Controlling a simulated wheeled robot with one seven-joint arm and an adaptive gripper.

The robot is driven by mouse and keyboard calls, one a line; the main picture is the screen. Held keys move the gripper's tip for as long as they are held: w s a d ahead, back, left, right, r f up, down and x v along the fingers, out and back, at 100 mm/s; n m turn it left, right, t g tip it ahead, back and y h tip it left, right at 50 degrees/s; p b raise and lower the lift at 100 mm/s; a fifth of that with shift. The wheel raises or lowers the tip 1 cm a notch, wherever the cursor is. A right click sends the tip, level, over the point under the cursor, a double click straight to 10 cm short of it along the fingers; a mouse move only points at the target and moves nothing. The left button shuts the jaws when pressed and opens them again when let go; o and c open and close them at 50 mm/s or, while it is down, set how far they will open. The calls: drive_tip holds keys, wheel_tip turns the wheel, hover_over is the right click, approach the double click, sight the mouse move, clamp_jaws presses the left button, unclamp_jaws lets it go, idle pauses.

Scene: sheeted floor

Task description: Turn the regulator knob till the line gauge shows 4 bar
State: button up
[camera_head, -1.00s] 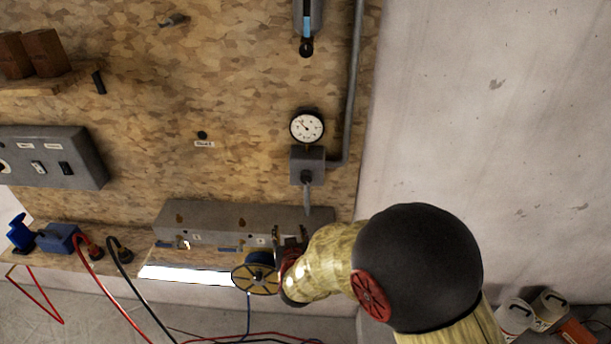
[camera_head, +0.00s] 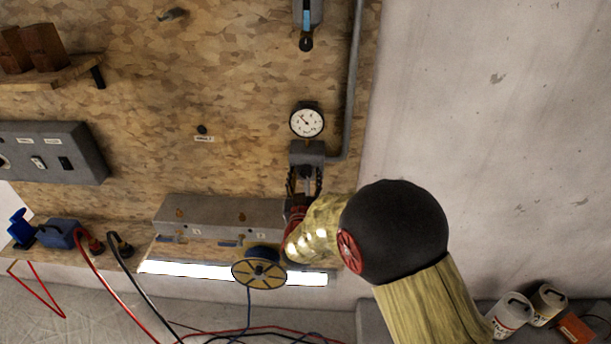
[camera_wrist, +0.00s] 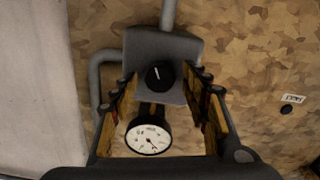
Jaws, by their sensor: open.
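The line gauge (camera_head: 307,122) is a round white dial on the wood-chip panel. Its needle shows, but the numbers are too small to read. The grey regulator box (camera_head: 307,153) sits just below it. In the wrist view the box (camera_wrist: 185,48) is at the top, with the black regulator knob (camera_wrist: 159,77) and its white mark on its face. The gauge (camera_wrist: 148,138) shows below the knob there. My gripper (camera_head: 304,178) is open just below the box. In the wrist view its fingers (camera_wrist: 162,85) stand on both sides of the knob, with no clear contact.
A grey conduit (camera_head: 351,90) runs up to the right of the gauge. Red and black cables hang at lower left. The wall at right is clear.

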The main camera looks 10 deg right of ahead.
drive_tip(key=shift+w+d, duration=0.15)
drive_tip(key=shift+w, duration=0.1)
drive_tip(key=shift+c, duration=0.4)
drive_tip(key=c, duration=1.1)
drive_tip(key=shift+f+b, duration=0.1)
drive_tip(key=shift+b, duration=0.4)
drive_tip(key=m+b, duration=0.2)
drive_tip(key=b, duration=0.1)
drive_tip(key=shift+f, duration=0.1)
drive_tip(key=shift+r+m+b, duration=0.2)
drive_tip(key=shift+m+b, duration=0.6)
drive_tip(key=shift+b, duration=0.1)
